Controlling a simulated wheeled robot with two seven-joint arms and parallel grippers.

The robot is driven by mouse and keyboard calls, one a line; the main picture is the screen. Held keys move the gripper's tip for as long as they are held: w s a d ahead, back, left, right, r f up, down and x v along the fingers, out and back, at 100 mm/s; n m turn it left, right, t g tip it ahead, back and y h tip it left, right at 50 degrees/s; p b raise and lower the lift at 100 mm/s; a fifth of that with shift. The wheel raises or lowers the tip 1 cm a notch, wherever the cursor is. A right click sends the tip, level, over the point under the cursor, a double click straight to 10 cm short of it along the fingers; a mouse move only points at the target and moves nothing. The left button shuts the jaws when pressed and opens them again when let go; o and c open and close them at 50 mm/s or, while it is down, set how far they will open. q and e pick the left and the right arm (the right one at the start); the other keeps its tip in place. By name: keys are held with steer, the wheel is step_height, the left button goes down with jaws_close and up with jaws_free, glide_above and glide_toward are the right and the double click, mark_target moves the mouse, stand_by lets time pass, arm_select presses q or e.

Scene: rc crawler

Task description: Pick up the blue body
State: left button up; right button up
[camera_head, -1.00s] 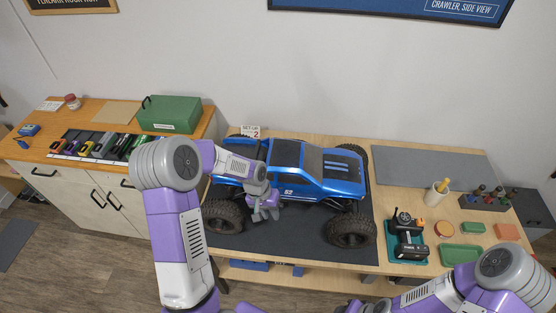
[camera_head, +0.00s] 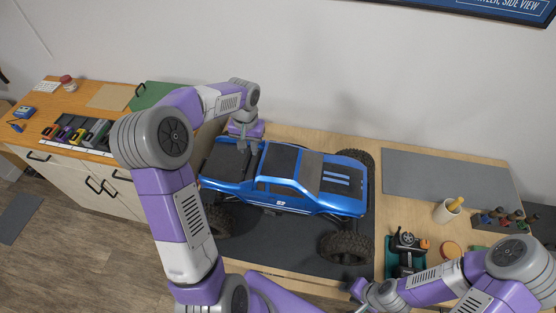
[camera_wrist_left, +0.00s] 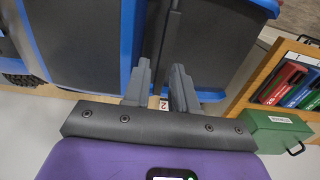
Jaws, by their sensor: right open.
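In the left wrist view the blue body (camera_wrist_left: 85,45) fills the upper left and middle. My left gripper (camera_head: 243,143) points down at the body's far side, between the cab and the rear bed. In the left wrist view its two fingers (camera_wrist_left: 162,90) stand apart, with a narrow dark edge of the body near the gap. I cannot tell whether they touch it. My right gripper (camera_head: 365,291) is at the lower right, away from the body.
The crawler stands on a dark mat (camera_head: 270,245) on a wooden bench. To its right are a grey mat (camera_head: 440,178), a cup (camera_head: 447,211) and a transmitter (camera_head: 406,243). A green box (camera_head: 155,95) stands on the left cabinet.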

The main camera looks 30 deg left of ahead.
mark_target(248, 155)
arm_select(q)
steer(key=f, duration=0.6)
steer(key=shift+s+a+f, duration=0.2)
steer(key=shift+a, duration=0.05)
steer(key=shift+f, duration=0.25)
stand_by(0.4)
jaws_close()
